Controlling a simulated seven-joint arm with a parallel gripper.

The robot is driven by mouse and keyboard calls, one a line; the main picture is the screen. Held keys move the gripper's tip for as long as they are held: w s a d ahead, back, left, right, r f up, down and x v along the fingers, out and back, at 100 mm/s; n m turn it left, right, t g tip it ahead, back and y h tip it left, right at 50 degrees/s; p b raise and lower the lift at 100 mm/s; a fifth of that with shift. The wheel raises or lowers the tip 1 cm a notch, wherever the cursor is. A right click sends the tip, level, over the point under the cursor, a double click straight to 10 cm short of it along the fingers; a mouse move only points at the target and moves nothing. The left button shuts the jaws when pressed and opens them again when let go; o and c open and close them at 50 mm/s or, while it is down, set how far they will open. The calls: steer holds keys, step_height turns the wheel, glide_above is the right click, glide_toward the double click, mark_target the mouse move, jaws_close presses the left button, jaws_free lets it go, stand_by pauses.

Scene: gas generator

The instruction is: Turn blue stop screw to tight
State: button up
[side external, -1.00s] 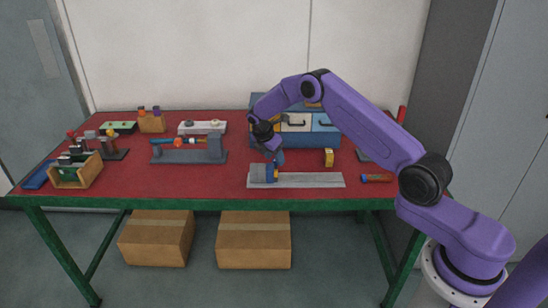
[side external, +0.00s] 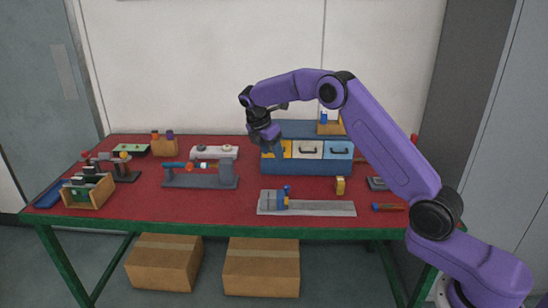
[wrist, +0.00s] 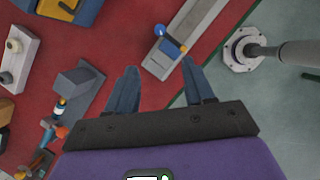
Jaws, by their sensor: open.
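A long grey rail (side external: 320,208) lies near the front edge of the red table. A small blue screw head (side external: 287,188) stands on top of the block. In the wrist view, my gripper (wrist: 158,68) is open and empty.
A blue drawer cabinet (side external: 306,164) stands behind the rail. A small yellow block (side external: 340,186) and a blue-and-orange tool (side external: 388,206) are near the rail's right side. A grey fixture (side external: 200,181) is to the left. Red table shows bare between them.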

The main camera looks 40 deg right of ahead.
mark_target(286, 187)
steer(key=shift+s+r, duration=0.1)
steer(key=shift+r, duration=0.05)
steer(key=d+f+n, duration=0.1)
steer(key=d+f, duration=0.1)
steer(key=f, duration=0.3)
steer(key=d+f+n+t, duration=0.1)
steer(key=d+f+n, duration=0.1)
steer(key=f, duration=0.3)
steer(key=d+f+n, duration=0.1)
steer(key=d+f, duration=0.2)
steer(key=f, duration=0.3)
steer(key=shift+f+n+t, duration=0.1)
steer(key=shift+n+t, duration=0.2)
steer(key=shift+t, duration=0.1)
steer(key=shift+a, duration=0.1)
steer(key=shift+c, duration=0.4)
jaws_close()
